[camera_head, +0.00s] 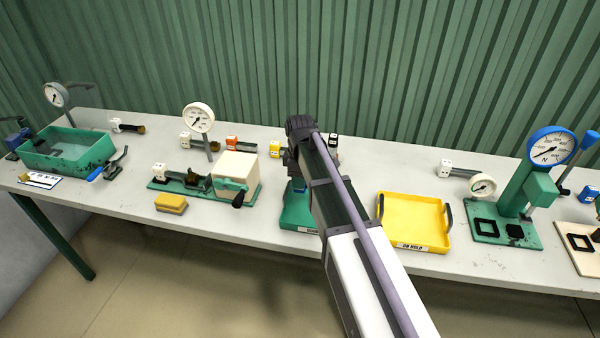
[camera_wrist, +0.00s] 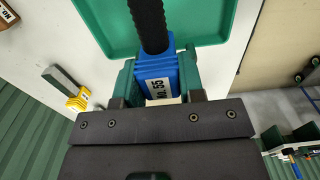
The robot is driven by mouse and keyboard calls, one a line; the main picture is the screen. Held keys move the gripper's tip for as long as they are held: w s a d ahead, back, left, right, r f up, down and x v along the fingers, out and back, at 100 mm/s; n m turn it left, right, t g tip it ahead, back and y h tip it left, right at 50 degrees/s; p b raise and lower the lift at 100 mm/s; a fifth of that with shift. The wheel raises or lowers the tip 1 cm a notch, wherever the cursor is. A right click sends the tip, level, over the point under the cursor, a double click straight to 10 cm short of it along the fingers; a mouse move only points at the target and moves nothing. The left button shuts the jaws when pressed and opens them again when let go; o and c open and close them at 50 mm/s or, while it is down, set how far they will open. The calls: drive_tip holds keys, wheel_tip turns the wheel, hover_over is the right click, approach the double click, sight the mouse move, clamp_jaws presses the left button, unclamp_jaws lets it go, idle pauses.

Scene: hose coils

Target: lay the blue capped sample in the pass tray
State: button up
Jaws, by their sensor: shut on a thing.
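The blue capped sample (camera_wrist: 155,72) is a black hose piece with a ribbed blue cap and a white label reading No. 55. My gripper (camera_wrist: 158,85) is shut on the blue cap, one finger on each side. The black hose reaches out over a green tray (camera_wrist: 100,30) in the wrist view; whether it touches the tray I cannot tell. In the head view my arm hides much of the green tray (camera_head: 295,218), and its front label is partly covered. A sliver of blue shows beneath my wrist there.
A yellow tray (camera_head: 413,244) labelled ON HOLD stands right of the green one. A green test rig with a cream block (camera_head: 237,170) and a yellow sponge (camera_head: 171,202) are on the left. Several tagged hose pieces lie at the back.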

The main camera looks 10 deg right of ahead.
sight(300, 192)
wheel_tip(300, 192, down, 6)
drive_tip(key=b, duration=0.6)
drive_tip(key=shift+f, duration=0.1)
drive_tip(key=shift+f+b, duration=0.6)
drive_tip(key=shift+b, duration=0.15)
idle(1.2)
drive_tip(key=o, duration=1.1)
drive_tip(key=shift+r, duration=0.1)
drive_tip(key=shift+r+p, duration=3.95)
drive_tip(key=shift+p, duration=0.1)
